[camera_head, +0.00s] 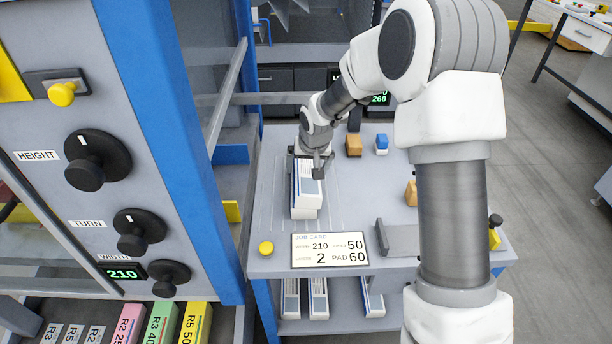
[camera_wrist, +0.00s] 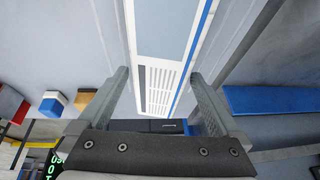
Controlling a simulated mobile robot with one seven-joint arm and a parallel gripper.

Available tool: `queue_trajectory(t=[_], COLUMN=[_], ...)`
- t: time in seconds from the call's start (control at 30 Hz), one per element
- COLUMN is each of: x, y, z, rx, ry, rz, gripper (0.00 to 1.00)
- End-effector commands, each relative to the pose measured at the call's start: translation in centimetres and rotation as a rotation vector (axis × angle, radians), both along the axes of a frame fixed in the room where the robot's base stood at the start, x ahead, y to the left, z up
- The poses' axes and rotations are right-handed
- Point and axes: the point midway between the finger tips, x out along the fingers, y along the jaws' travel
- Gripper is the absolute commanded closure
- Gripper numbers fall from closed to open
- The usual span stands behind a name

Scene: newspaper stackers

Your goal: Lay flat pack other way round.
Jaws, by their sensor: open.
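The flat pack (camera_head: 306,196) is a long white bundle with a blue stripe along one side and a grey panel. It lies on the grey table. My gripper (camera_head: 311,168) is above the pack's far part in the head view. In the wrist view the open fingers of my gripper (camera_wrist: 165,100) stand on either side of the pack (camera_wrist: 172,60), with gaps visible beside it. The wrist view shows the pack's grey panel, a block of printed lines and the blue stripe. My gripper hides part of the pack in the head view.
A job card (camera_head: 329,250) and a yellow button (camera_head: 266,248) are at the table's (camera_head: 345,205) front edge. Orange (camera_head: 353,145) and blue-white blocks (camera_head: 381,144) stand behind right. A grey angled stop (camera_head: 383,238) is front right. A blue-framed machine (camera_head: 175,140) rises at left. More packs (camera_head: 318,300) lie below.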

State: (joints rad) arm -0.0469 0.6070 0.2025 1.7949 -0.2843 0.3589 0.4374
Motion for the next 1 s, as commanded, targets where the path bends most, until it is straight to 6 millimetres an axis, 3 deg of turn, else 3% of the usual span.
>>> queue_trajectory(t=[0.1,0.33,0.9,1.0], x=[0.67,0.83,0.78,0.85], y=[0.12,0.14,0.15,0.16], z=[-1.64,-1.71,-1.71,-1.6], rx=[0.001,0.0,0.0,0.001], ry=[0.0,-0.002,-0.001,-0.003], rz=[-0.002,-0.001,-0.001,-0.001], gripper=[0.0,0.0,1.0,1.0])
